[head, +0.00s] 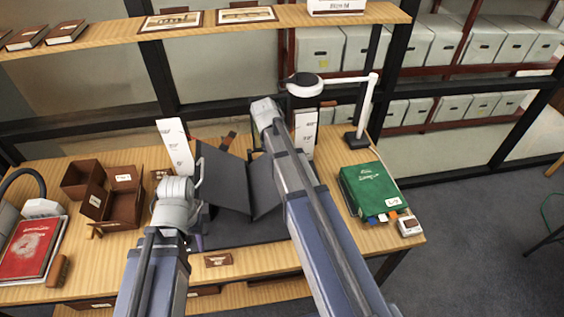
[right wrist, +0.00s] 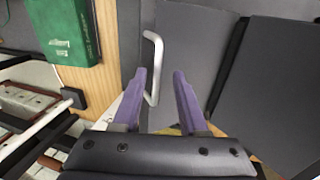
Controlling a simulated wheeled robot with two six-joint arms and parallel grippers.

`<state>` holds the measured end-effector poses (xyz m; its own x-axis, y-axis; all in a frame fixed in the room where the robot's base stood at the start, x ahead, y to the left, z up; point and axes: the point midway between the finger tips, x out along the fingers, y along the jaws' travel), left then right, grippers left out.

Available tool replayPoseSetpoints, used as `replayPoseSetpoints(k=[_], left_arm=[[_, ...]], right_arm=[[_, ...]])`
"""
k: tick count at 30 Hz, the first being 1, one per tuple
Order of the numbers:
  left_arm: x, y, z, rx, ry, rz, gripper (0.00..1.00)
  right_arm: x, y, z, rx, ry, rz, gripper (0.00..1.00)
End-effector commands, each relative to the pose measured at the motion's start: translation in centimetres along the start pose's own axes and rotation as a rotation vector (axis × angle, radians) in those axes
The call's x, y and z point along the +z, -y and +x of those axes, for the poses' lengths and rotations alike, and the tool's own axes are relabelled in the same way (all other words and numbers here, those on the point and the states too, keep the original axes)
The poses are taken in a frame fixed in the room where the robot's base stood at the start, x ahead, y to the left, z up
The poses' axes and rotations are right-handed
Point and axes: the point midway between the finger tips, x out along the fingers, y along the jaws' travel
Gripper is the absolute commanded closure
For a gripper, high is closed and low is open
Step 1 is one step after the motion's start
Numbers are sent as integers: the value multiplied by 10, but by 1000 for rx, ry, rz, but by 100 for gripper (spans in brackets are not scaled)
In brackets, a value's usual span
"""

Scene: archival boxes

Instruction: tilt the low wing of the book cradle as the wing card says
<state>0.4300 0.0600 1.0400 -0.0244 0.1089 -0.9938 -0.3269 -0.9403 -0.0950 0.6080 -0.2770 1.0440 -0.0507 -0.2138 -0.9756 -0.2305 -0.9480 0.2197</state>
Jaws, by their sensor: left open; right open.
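The dark grey book cradle stands mid-table, its left wing (head: 224,180) and right wing (head: 265,188) meeting in a V. The right wrist view shows one wing (right wrist: 192,45) with a silver bar handle (right wrist: 155,70), and the other wing (right wrist: 268,85) beyond a dark gap. My right gripper (right wrist: 160,73) is open, with the handle between its purple fingertips in that view; contact is unclear. It is hidden behind its arm in the head view. My left gripper (head: 198,228) is open at the cradle's left side, fingers partly hidden. Tall white cards stand behind the left (head: 175,147) and right (head: 305,132); their print is unreadable.
A green book (head: 370,188) and a small white device (head: 409,226) lie right, below a white lamp (head: 362,110). Brown boxes (head: 125,205) and a red book (head: 32,248) are left. A small labelled plate (head: 218,259) is at the front edge. A shelf (head: 215,27) runs behind.

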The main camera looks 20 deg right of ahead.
Motion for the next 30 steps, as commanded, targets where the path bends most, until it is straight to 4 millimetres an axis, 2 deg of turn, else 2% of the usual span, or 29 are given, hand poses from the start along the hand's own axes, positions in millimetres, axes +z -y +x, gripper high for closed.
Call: replayPoseSetpoints(k=[1,13,17,30], left_arm=[[1,1,-10,0,0,-1,52],[4,5,-60,2,0,-11,52],[4,6,-65,2,0,-13,52],[4,6,-63,2,0,-13,52]], right_arm=[[0,-1,-11,0,0,-1,58],[0,0,-61,-1,0,-3,58],[0,1,-67,-2,0,-2,58],[0,1,-66,-2,0,-2,58]])
